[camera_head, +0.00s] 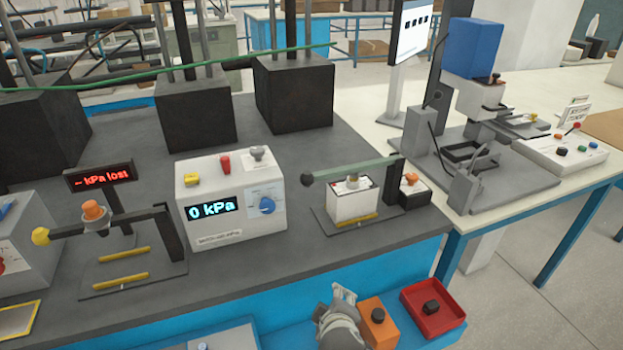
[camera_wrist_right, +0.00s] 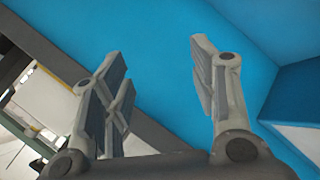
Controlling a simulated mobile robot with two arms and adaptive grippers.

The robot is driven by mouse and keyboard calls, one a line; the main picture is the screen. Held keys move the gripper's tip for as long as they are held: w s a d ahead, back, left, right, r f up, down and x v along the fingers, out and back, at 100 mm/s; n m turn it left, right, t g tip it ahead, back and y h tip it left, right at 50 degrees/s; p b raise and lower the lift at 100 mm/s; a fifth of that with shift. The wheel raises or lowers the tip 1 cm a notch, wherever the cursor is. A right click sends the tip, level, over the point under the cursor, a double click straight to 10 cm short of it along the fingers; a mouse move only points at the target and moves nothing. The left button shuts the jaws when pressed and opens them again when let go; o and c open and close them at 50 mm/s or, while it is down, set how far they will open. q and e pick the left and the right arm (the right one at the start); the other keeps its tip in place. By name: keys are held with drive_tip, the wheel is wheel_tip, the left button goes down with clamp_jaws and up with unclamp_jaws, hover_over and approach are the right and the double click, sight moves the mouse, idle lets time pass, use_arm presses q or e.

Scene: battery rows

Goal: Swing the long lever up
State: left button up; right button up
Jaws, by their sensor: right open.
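Two levers stand on the dark bench. The left one is a dark lever (camera_head: 110,221) with a yellow knob (camera_head: 40,236), lying roughly level from a dark post; an orange-topped part sits at its middle. The right one is a grey-green lever (camera_head: 350,170) with a dark ball knob (camera_head: 306,179), lying nearly level over a white block (camera_head: 352,201). It cannot be told for sure which is the long lever. My right gripper (camera_head: 343,293) is below the bench's front edge, apart from both levers. In the right wrist view its fingers (camera_wrist_right: 160,62) are spread and empty. My left gripper is not visible.
A white box reading "0 kPa" (camera_head: 230,203) stands between the levers. Black blocks (camera_head: 292,95) with poles stand behind. An orange block (camera_head: 379,322) and red tray (camera_head: 432,309) are beside my right gripper. A blue-topped press (camera_head: 472,48) stands on the white table at right.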

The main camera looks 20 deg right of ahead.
drive_tip(key=w+r+n+t+h, duration=0.1)
drive_tip(key=w+r+n+t, duration=0.3)
drive_tip(key=r, duration=0.7)
drive_tip(key=n+t+h, duration=0.2)
drive_tip(key=t, duration=0.2)
approach(307, 183)
drive_tip(key=w, duration=0.2)
use_arm(q)
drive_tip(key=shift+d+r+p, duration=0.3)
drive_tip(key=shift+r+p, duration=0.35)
drive_tip(key=shift+p, duration=0.1)
use_arm(e)
drive_tip(key=x, duration=1)
drive_tip(key=shift+s+d+f, duration=0.1)
drive_tip(key=shift+d, duration=0.2)
clamp_jaws()
